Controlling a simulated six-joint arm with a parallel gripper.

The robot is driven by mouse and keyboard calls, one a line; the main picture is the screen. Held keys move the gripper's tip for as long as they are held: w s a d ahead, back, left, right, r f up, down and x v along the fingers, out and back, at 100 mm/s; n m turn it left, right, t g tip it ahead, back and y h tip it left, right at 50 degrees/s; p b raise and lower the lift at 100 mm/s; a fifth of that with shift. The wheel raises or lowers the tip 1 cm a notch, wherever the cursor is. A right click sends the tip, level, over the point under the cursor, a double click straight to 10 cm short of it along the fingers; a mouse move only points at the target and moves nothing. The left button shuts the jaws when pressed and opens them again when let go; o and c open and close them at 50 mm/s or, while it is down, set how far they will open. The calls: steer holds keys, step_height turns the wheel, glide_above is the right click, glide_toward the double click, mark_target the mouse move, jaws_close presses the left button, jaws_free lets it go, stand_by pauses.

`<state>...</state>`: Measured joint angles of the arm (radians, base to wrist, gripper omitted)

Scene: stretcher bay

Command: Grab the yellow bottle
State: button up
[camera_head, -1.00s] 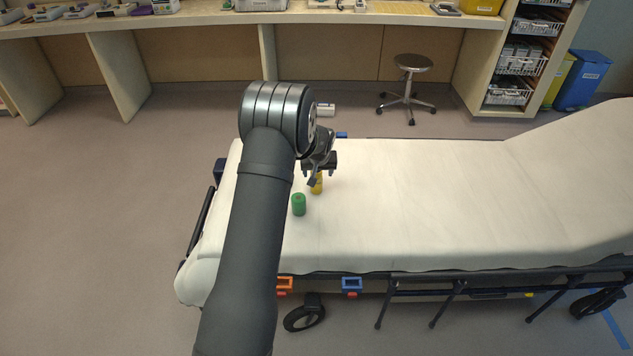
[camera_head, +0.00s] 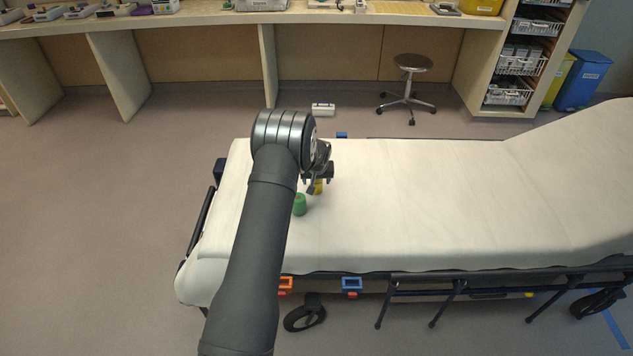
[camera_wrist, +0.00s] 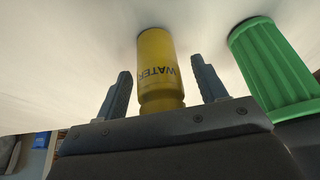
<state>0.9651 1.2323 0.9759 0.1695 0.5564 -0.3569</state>
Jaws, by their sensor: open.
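The yellow bottle (camera_head: 318,187) stands on the white stretcher, mostly hidden behind my gripper (camera_head: 318,184) in the head view. In the wrist view the yellow bottle (camera_wrist: 158,68) carries dark "WATER" lettering and lies between the two fingers of my gripper (camera_wrist: 160,85). The fingers are apart, one on each side, with a visible gap to the bottle on both sides. The bottle's narrower end is close to the gripper's palm, partly hidden by its edge.
A green ribbed container (camera_head: 299,204) stands beside the yellow bottle; in the wrist view the green container (camera_wrist: 274,68) is just right of the right finger. The stretcher (camera_head: 430,200) is bare to the right.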

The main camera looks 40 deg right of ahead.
steer(key=shift+c, duration=0.5)
steer(key=c, duration=1.1)
